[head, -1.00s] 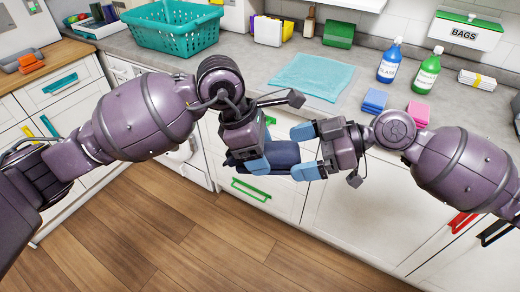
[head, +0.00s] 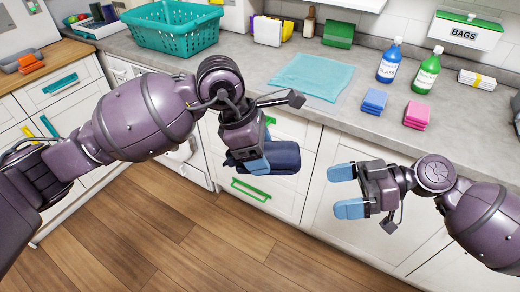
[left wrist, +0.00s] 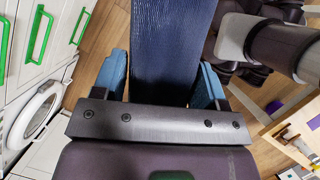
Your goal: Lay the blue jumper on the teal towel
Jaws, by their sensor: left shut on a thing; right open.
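The blue jumper (head: 284,156) is a dark navy folded bundle held in front of the drawers, below the counter's front edge. My left gripper (head: 255,165) is shut on it. In the left wrist view the jumper (left wrist: 170,45) fills the space between the blue fingers. My right gripper (head: 346,190) is open and empty, to the right of the jumper and apart from it. The teal towel (head: 314,75) lies flat on the grey counter, above and behind the jumper in the head view, with nothing on it.
On the counter (head: 250,65), a teal basket (head: 172,30) stands left of the towel. Right of it are a blue cloth stack (head: 374,101), a pink cloth stack (head: 416,115), a blue bottle (head: 389,64) and a green bottle (head: 426,72). Green drawer handles project near the jumper.

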